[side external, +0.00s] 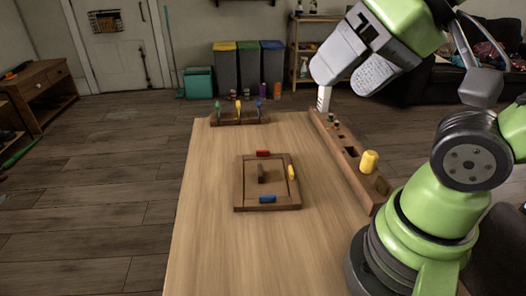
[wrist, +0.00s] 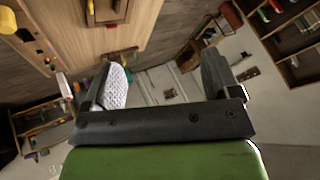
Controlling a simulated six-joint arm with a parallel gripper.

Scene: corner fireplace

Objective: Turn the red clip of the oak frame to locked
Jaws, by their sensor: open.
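The oak frame (side external: 240,184) lies flat on the table. Its red clip (side external: 263,154) is on the far side, lying lengthwise along that edge. A yellow clip (side external: 291,173) is on the right side and a blue clip (side external: 267,199) on the near side. A brown upright piece (side external: 261,174) stands inside the frame. My gripper (side external: 345,76) is high at the upper right, well apart from the frame. In the wrist view my gripper (wrist: 165,72) is open and empty. Part of the frame (wrist: 107,20) shows at that view's top; the red clip is not clear there.
A wooden rail (side external: 352,158) with holes and a yellow peg (side external: 369,161) runs along the table's right edge. A rack (side external: 240,119) with coloured pegs stands at the far left edge. The table (side external: 222,250) is clear around the frame. Bins (side external: 235,70) stand beyond it.

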